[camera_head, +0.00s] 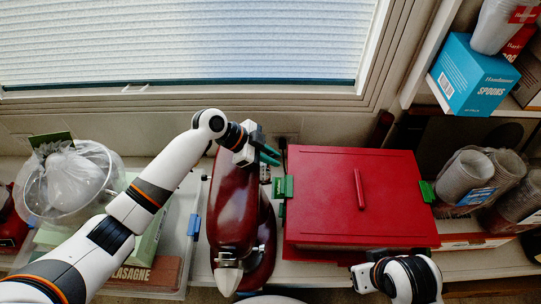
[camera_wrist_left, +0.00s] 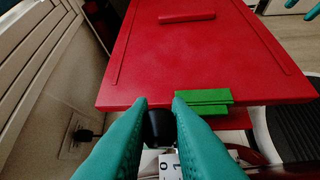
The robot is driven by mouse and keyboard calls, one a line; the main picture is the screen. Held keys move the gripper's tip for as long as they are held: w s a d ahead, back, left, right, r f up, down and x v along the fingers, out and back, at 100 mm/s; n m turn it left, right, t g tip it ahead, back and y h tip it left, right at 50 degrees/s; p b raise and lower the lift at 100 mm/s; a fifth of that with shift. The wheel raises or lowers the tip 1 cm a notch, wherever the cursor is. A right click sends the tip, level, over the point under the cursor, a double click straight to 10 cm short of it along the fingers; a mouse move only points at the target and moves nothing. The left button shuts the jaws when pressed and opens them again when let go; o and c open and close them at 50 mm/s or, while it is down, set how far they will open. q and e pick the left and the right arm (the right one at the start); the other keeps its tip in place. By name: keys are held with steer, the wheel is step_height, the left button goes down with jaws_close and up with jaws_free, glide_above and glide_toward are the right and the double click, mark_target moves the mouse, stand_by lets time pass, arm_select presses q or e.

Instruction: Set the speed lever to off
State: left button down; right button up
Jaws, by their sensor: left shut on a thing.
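The dark red stand mixer (camera_head: 233,205) stands on the counter left of the red box, its silver and white attachment end toward me. My left gripper (camera_head: 268,157) is at its far right side. In the left wrist view the teal fingers (camera_wrist_left: 160,112) are closed on the black knob of the speed lever (camera_wrist_left: 159,128), just above a white scale plate (camera_wrist_left: 170,163) with digits on it. The lever's exact setting is hard to read. My right gripper's teal fingertips (camera_wrist_left: 303,7) show apart and empty at the top right corner of the left wrist view.
A red lidded box (camera_head: 330,205) with green clips stands close right of the mixer. A bagged bowl (camera_head: 70,180) and a lasagne box (camera_head: 145,273) are on the left. Cups (camera_head: 465,175) and a blue spoons box (camera_head: 472,78) are on the right. A window is behind.

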arm_select(q)
steer(key=g, duration=0.1)
steer(key=w+f+n+g+b, duration=0.1)
steer(key=shift+w+g, duration=0.25)
steer(key=shift+g, duration=0.15)
steer(key=c, duration=1.4)
jaws_free()
steer(key=shift+r, duration=0.1)
steer(key=p+v, duration=0.1)
steer(key=v, duration=1.1)
steer(key=shift+a+p, duration=0.1)
steer(key=shift+p, duration=0.2)
